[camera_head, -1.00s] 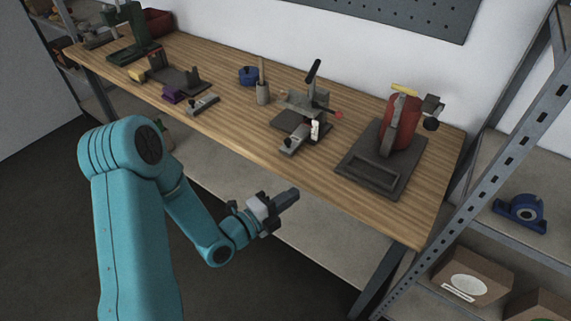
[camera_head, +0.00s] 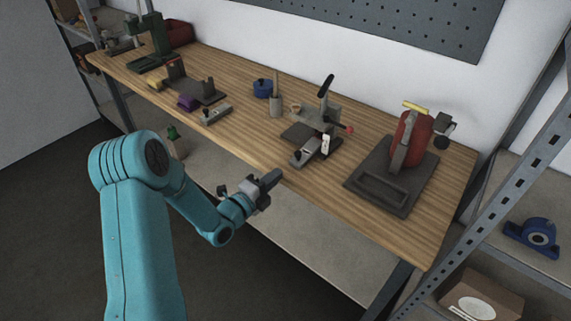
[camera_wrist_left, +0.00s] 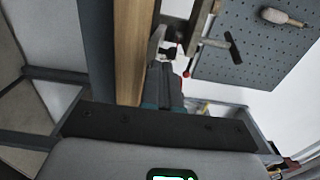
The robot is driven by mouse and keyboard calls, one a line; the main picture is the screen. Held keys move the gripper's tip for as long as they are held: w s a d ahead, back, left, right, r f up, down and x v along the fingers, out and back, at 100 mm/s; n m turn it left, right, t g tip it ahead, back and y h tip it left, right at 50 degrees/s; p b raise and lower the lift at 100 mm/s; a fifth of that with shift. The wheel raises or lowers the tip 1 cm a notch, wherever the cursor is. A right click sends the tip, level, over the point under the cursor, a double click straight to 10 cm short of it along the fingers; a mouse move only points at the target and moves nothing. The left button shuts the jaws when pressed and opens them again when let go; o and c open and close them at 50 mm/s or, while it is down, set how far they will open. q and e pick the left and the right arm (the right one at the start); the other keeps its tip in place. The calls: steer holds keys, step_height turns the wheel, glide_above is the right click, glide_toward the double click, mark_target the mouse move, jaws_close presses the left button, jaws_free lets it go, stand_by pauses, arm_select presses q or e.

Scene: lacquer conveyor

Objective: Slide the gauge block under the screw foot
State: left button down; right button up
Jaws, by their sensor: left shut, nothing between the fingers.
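I cannot tell for sure which part is the gauge block or the screw foot. A grey clamp fixture (camera_head: 316,122) with a black upright handle and a red tip stands mid-bench. A grey bar (camera_head: 306,152) with a dark knob lies at its front, beside a small white tag (camera_head: 326,144). Another grey bar (camera_head: 215,115) with a knob lies farther left, near a purple block (camera_head: 188,103). My left gripper (camera_head: 272,178) is shut and empty at the bench's front edge, apart from these parts. Its fingers also show in the left wrist view (camera_wrist_left: 167,88). My right gripper is out of view.
The wooden bench (camera_head: 250,150) has bare top between the fixtures. A red machine on a dark base (camera_head: 385,188) stands right, a blue round pot (camera_head: 262,88) and a grey cup (camera_head: 276,106) behind. A metal rack (camera_head: 500,185) borders the right side. Pegboard hangs behind.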

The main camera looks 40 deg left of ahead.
mark_target(293, 163)
arm_select(q)
steer(key=w, duration=0.3)
steer(key=w+p, duration=0.1)
steer(key=w, duration=0.1)
steer(key=shift+d, duration=0.25)
steer(key=w+b, duration=0.2)
steer(key=b, duration=0.1)
steer(key=shift+w+d+f, duration=0.2)
steer(key=shift+w+f, duration=0.1)
steer(key=shift+w, duration=0.05)
steer(key=shift+w+r+b, duration=0.1)
steer(key=shift+w+b, duration=0.15)
steer(key=shift+b, duration=0.05)
steer(key=shift+r, duration=0.2)
steer(key=shift+f, duration=0.1)
